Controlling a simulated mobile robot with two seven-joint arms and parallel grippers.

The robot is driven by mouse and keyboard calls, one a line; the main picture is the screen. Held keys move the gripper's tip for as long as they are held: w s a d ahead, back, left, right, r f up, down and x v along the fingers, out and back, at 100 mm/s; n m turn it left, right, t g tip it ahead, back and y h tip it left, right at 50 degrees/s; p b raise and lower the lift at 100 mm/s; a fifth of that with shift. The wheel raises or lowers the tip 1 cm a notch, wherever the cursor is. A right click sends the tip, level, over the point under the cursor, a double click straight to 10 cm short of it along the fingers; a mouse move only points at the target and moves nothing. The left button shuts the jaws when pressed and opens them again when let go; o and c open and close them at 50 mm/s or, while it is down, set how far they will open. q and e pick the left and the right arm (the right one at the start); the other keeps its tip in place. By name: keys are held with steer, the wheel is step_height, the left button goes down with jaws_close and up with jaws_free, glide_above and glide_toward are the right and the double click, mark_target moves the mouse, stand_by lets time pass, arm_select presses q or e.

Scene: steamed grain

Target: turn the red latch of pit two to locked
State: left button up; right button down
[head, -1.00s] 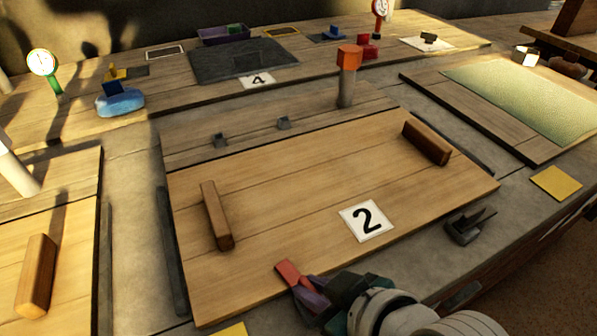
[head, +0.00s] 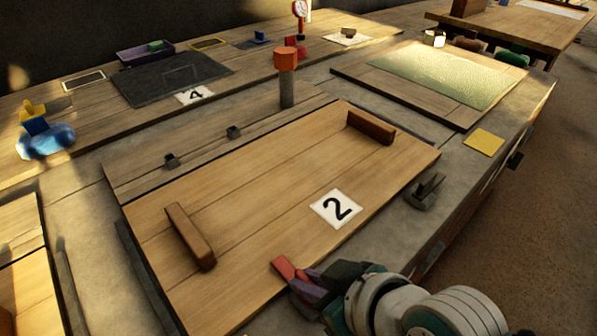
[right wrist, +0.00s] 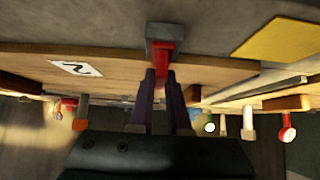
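The wooden lid of pit two (head: 270,180) carries a white tile with a black 2 (head: 336,208), also seen in the right wrist view (right wrist: 75,68). The red latch (head: 283,268) is at the lid's front edge, left of the tile. In the right wrist view the red latch (right wrist: 163,62) juts from a grey block (right wrist: 163,31). My right gripper (right wrist: 161,80) has its purple fingers either side of the latch's near end, very close to it. Whether they press on it is unclear. In the head view the right gripper (head: 303,280) partly hides the latch. My left gripper is out of view.
A dark grey bracket (head: 425,192) sits at the lid's right front edge. Two wooden handles (head: 190,236) (head: 371,128) stand on the lid. A red-topped post (head: 286,75) rises behind. A yellow square (head: 484,142) lies on the counter at right.

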steer(key=c, duration=0.9)
jaws_free()
steer(key=p+v, duration=0.5)
steer(key=v, duration=0.5)
